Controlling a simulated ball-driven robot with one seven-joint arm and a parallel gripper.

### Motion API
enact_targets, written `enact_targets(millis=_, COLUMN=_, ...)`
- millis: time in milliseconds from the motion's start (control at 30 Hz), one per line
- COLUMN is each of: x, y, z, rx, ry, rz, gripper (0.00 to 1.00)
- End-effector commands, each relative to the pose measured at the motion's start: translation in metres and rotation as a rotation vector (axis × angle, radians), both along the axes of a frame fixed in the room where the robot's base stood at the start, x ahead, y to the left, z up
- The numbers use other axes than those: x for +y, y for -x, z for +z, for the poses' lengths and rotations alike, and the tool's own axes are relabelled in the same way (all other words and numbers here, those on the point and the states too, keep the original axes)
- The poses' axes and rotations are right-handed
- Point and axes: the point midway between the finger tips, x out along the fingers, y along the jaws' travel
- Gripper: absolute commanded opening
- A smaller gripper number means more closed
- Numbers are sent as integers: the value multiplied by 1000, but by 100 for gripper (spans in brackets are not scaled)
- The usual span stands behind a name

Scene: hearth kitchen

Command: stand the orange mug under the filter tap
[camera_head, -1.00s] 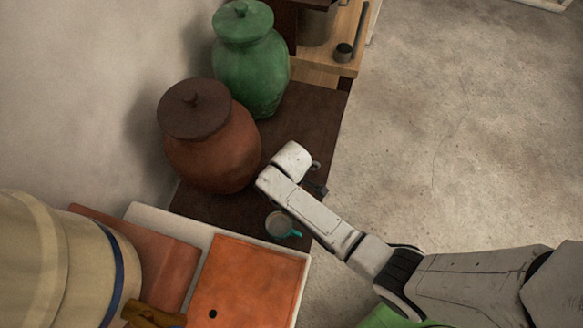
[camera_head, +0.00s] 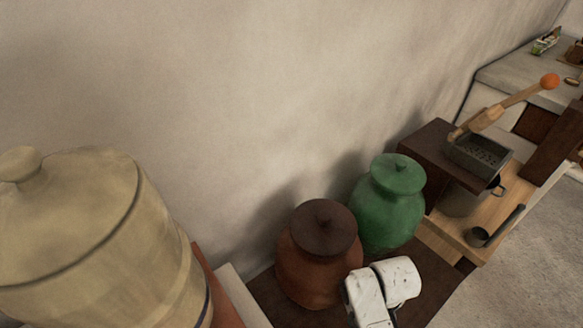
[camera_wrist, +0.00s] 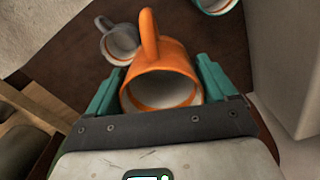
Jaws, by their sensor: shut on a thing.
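The orange mug (camera_wrist: 165,72) sits between the two teal fingers of my gripper (camera_wrist: 158,82) in the wrist view. The gripper is shut on it, with the mug's open mouth facing the camera and its handle pointing up the picture. The large beige lidded crock of the filter (camera_head: 85,240) stands at the left in the head view, cut off by the frame edge. Its tap is out of view. My gripper and the orange mug do not show in the head view, where only a white part of my arm appears.
A grey mug (camera_wrist: 113,43) and a teal-rimmed mug (camera_wrist: 217,6) lie near the orange mug in the wrist view. A brown lidded jar (camera_head: 315,265) and a green lidded jar (camera_head: 387,205) stand by the wall. A wooden-handled grey box (camera_head: 478,155) is farther right.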

Motion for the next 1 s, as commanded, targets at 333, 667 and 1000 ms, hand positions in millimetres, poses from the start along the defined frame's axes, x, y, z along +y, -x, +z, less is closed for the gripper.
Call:
enact_targets(millis=333, x=1, y=-23, z=68, rx=0, ry=1, rz=-292, gripper=50)
enact_targets(millis=667, x=2, y=-24, z=68, rx=1, ry=0, rz=-302, gripper=50)
enact_targets(millis=1000, x=2, y=-23, z=68, rx=1, ry=1, rz=-299, gripper=50)
